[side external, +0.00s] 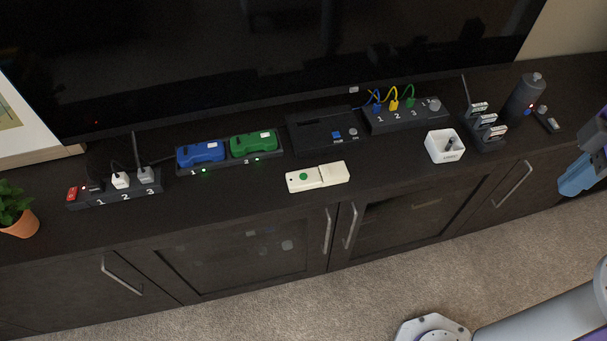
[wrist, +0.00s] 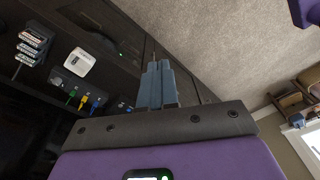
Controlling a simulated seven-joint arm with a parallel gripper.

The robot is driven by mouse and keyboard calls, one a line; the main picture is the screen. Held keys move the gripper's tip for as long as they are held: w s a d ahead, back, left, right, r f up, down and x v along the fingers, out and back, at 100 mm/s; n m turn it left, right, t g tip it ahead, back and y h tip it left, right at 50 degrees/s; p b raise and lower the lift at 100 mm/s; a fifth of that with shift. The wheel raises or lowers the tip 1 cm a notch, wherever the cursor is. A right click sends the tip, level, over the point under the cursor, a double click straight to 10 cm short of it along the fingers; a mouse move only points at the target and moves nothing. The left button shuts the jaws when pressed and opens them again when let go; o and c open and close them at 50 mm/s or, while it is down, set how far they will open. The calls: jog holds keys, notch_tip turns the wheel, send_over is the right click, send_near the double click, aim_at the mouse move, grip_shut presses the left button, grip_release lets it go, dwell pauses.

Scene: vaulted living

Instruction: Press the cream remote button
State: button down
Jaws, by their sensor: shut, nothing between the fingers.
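The cream remote (side external: 331,173) lies flat on the dark cabinet top near its front edge, in the middle of the side external view. It has a round green button (side external: 303,176) toward its left end. My gripper (side external: 570,186) is at the far right of that view, beyond the cabinet's front edge and well away from the remote. Its blue-grey fingers are together and empty. The fingers also show in the wrist view (wrist: 157,68), over the cabinet front and carpet. The remote is not seen in the wrist view.
Behind the remote stand a dock with blue (side external: 201,152) and green (side external: 254,144) controllers, a black box (side external: 318,134) and a cable switch (side external: 405,118). A white open box (side external: 444,146) and a card rack (side external: 488,133) lie between remote and gripper. A TV rises behind.

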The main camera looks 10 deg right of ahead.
jog(key=w+a+f+m+t+y, duration=0.1)
jog(key=w+a+f+m+y, duration=0.1)
jog(key=w+a+m, duration=0.75)
jog(key=m+t+y, duration=0.3)
jog(key=m+t, duration=0.3)
jog(key=m, duration=1.4)
send_over(306, 179)
notch_tip(306, 179, down, 18)
jog(key=shift+f, duration=0.25)
jog(key=shift+f, duration=4.35)
jog(key=shift+f, duration=0.15)
jog(key=shift+f, duration=0.3)
